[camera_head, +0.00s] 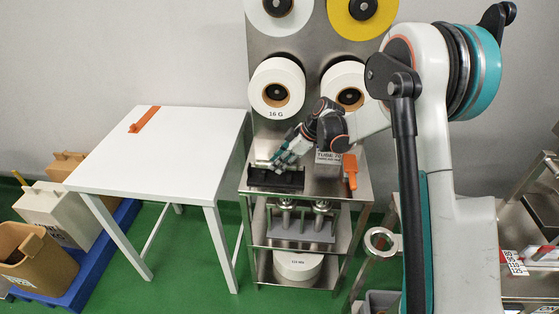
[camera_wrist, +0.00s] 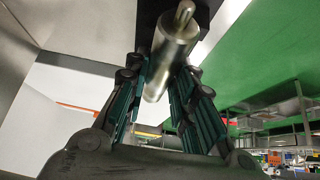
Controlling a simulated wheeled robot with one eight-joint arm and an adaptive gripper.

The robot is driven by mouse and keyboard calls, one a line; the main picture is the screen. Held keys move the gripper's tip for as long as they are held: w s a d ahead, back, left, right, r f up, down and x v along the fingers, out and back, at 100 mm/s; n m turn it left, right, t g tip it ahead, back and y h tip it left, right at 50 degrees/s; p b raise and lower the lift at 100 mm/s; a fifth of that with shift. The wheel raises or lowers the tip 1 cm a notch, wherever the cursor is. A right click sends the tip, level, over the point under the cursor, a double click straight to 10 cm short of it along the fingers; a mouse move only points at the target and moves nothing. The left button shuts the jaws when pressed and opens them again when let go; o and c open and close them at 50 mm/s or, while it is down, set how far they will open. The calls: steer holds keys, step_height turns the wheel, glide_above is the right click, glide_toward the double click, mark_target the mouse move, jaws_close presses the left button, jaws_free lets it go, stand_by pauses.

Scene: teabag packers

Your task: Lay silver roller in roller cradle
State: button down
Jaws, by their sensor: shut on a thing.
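My gripper (camera_head: 283,162) is at the left of the metal cart's top shelf, close above a black cradle (camera_head: 272,181). In the wrist view my gripper (camera_wrist: 162,95) has its teal-padded fingers on either side of the silver roller (camera_wrist: 171,58), shut on it. The roller is a smooth cylinder with a thin end stub pointing to the top of that view. A dark surface lies behind the stub there, perhaps the cradle. In the head view the gripper hides most of the roller, so I cannot tell whether it touches the cradle.
An orange-handled tool (camera_head: 350,170) and a labelled block (camera_head: 328,157) are right of the gripper. Large paper reels (camera_head: 277,88) hang behind. Silver upright pieces (camera_head: 285,217) stand on the shelf below. A white table (camera_head: 170,150) with an orange strip (camera_head: 145,119) is at left, mostly clear.

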steer(key=shift+f+b, duration=0.3)
steer(key=shift+f, duration=0.35)
steer(key=c, duration=1.3)
jaws_free()
steer(key=v, duration=1.2)
steer(key=shift+r, duration=0.1)
